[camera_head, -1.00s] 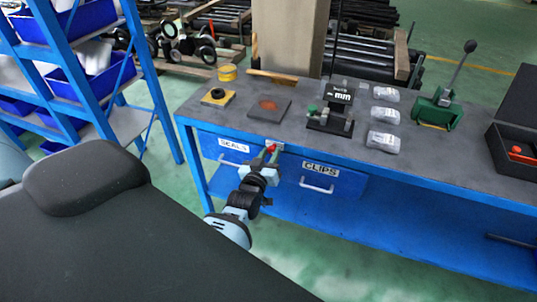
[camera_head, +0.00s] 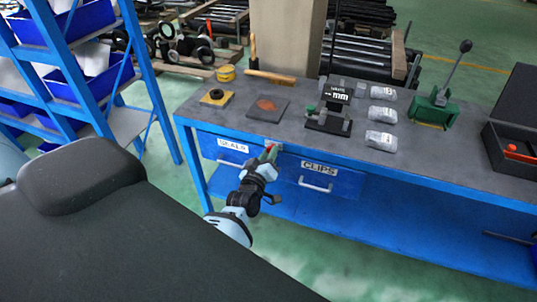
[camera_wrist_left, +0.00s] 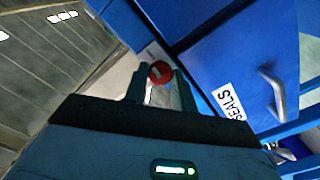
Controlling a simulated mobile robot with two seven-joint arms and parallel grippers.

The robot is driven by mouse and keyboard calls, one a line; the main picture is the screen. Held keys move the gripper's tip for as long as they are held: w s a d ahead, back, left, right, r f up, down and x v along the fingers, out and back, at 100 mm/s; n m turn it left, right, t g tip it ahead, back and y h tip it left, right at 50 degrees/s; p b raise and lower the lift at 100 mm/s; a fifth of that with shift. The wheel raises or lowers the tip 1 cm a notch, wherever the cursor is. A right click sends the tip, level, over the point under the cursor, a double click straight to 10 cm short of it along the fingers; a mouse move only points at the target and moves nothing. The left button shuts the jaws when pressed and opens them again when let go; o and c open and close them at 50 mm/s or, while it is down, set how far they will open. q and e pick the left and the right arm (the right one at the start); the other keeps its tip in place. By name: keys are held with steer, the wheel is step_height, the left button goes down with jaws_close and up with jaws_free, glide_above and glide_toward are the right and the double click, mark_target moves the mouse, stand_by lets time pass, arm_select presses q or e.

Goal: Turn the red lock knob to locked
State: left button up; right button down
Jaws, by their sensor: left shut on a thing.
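The red lock knob (camera_wrist_left: 160,72) sits on a pale plate on the front of the blue bench, between the drawer labelled SEALS (camera_head: 224,149) and the drawer labelled CLIPS (camera_head: 320,176). In the head view the knob is a small red spot mostly hidden by my gripper. My left gripper (camera_head: 270,153) reaches up to it from below. In the left wrist view its two fingers (camera_wrist_left: 158,88) stand on either side of the knob and are shut on it. A pale mark shows on the knob's face. My right gripper is not in view.
The bench top (camera_head: 225,118) holds a digital gauge stand (camera_head: 335,105), several clear bags, a green lever tool (camera_head: 433,109), a dark plate (camera_head: 268,108) and a mallet (camera_head: 268,76). A blue shelf rack (camera_head: 75,80) stands at the left. Both drawers are closed.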

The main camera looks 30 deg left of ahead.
arm_select(q)
steer(key=o, duration=1)
steer(key=v, duration=0.8)
steer(key=shift+w+a, duration=0.1)
steer(key=s+d+f+m+g+h, duration=0.2)
steer(key=s+d+f+m+g, duration=0.1)
steer(key=s, duration=0.7)
steer(key=s+d+f+m+g+h, duration=0.2)
steer(key=s+d+f+m, duration=0.3)
steer(key=s, duration=0.5)
steer(key=s+d+f+m+g+h, duration=0.2)
steer(key=s+d+f+m+g, duration=0.1)
steer(key=s+f, duration=0.5)
steer(key=shift+s+d+m+g, duration=0.3)
steer(key=shift+s+d+m, duration=0.4)
steer(key=shift+s+d, duration=0.25)
